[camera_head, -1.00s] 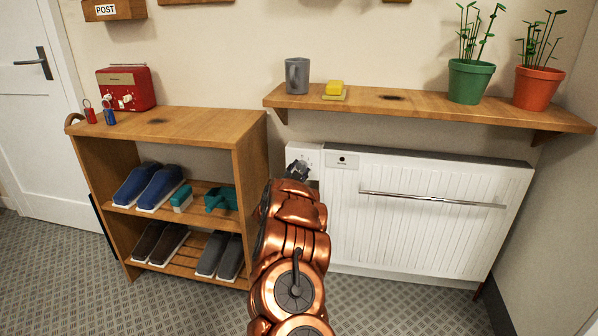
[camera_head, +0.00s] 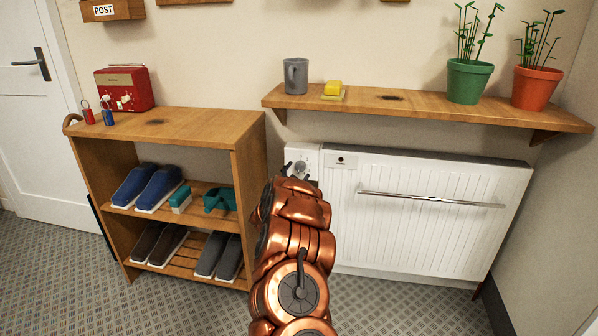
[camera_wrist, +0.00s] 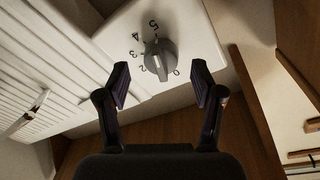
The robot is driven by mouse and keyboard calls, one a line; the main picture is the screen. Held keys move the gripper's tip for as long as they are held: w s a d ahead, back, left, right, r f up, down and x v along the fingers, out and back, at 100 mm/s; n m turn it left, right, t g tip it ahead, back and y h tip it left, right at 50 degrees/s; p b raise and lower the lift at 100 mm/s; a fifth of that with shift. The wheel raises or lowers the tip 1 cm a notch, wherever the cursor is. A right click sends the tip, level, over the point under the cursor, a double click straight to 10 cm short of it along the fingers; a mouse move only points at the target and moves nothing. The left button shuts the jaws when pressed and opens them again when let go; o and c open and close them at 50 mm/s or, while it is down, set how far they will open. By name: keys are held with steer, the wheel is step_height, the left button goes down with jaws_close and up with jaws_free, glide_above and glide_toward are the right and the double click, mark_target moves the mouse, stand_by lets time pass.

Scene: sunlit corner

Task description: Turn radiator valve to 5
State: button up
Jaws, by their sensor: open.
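The radiator valve is a grey round knob (camera_wrist: 160,58) with a raised grip bar, on a white box marked with numbers from 0 to 5. In the wrist view its bar runs roughly up and down, the lower end near the low numbers; I cannot tell the exact setting. In the head view the valve box (camera_head: 303,158) sits at the radiator's left end, with the dial partly showing above my arm. My gripper (camera_wrist: 160,80) is open and empty, its two dark fingertips on either side of the knob's lower part in the picture, apparently apart from it.
The white radiator (camera_head: 420,220) has a chrome rail (camera_head: 430,199). A wooden shelf (camera_head: 440,110) above holds a grey mug, a yellow sponge and two potted plants. A wooden shoe rack (camera_head: 190,127) stands close on the left. Patterned floor lies in front.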

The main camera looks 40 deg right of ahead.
steer(key=v, duration=1)
steer(key=shift+d, duration=0.1)
stand_by(0.5)
